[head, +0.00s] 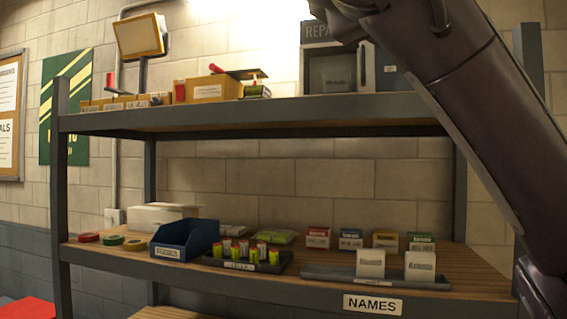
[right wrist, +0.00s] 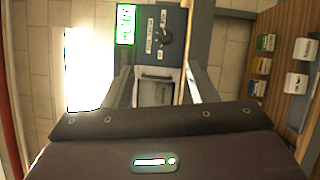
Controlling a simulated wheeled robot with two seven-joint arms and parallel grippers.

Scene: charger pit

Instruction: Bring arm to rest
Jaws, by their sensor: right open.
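My right arm (head: 455,95) comes in from the right edge of the head view and reaches up past the top edge, in front of the upper shelf's right part. Its gripper is out of that view. In the right wrist view the right gripper (right wrist: 160,75) is open, its two fingers apart with nothing held between them. Beyond the fingers is a grey-blue unit with a green-lit display (right wrist: 126,24), a dark knob (right wrist: 165,36) and a pale panel (right wrist: 154,88). My left arm and gripper are not in view.
A two-level shelf rack (head: 300,114) stands ahead. Its lower board holds a blue bin (head: 184,240), a black tray of batteries (head: 245,263), a grey tray (head: 330,274) and several small boxes. A repair cabinet (head: 330,70) and a lamp (head: 141,36) are above. Open space lies between the boards.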

